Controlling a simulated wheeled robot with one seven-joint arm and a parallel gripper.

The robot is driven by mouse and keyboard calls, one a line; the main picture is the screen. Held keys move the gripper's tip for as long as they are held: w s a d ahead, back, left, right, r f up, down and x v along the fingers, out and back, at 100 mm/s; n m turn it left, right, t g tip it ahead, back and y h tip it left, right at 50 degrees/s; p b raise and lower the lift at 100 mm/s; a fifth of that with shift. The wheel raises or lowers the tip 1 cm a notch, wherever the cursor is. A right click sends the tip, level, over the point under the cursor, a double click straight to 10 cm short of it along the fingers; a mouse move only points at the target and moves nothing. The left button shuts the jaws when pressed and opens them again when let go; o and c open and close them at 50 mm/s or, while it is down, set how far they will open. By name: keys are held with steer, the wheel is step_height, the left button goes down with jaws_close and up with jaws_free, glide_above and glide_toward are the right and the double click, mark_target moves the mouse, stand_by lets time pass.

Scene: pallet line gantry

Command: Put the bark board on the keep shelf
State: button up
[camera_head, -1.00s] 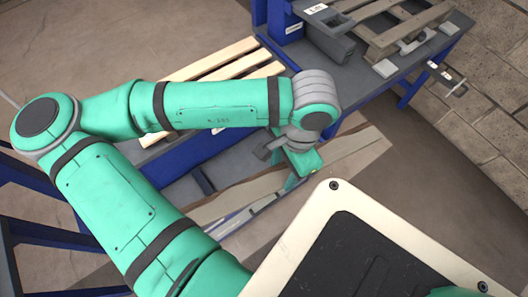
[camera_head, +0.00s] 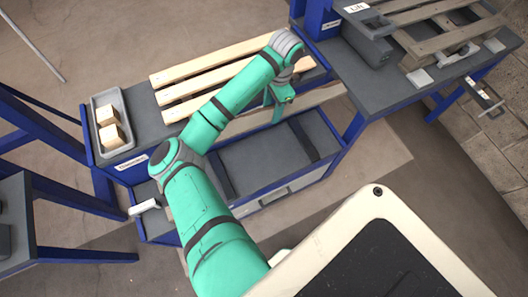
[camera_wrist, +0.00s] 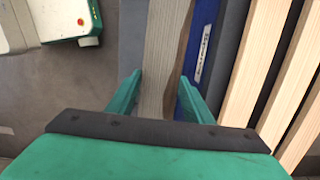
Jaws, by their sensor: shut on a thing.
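My gripper (camera_head: 281,94) is shut on the bark board. In the wrist view the fingers (camera_wrist: 160,92) stand on either side of the board (camera_wrist: 160,50), which is greyish with a brown, wavy bark edge on its right. In the head view part of the board (camera_head: 322,97) shows beside the gripper, in front of the bench; the arm hides some of it. Below it is a dark lower shelf (camera_head: 262,158) with a blue rim and two black strips, with no board on it. The shelf labels are too small to read, so I cannot tell which is the keep shelf.
Several pale boards (camera_head: 185,85) lie on the upper bench deck, beside a grey tray (camera_head: 97,103) with wooden blocks. A blue bench (camera_head: 385,95) at the right carries a pallet (camera_head: 450,38). Blue frame posts stand at the left.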

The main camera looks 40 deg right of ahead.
steer(key=shift+w+a+f, duration=0.5)
steer(key=shift+a+f, duration=0.1)
steer(key=shift+f, duration=3.6)
steer(key=shift+w+a+f, duration=0.45)
steer(key=shift+a+f, duration=0.15)
steer(key=shift+f, duration=3.55)
steer(key=shift+w+a+f, duration=0.5)
steer(key=shift+a+f, duration=0.1)
steer(key=shift+f, duration=3.6)
steer(key=shift+f, duration=0.1)
steer(key=o, duration=1.2)
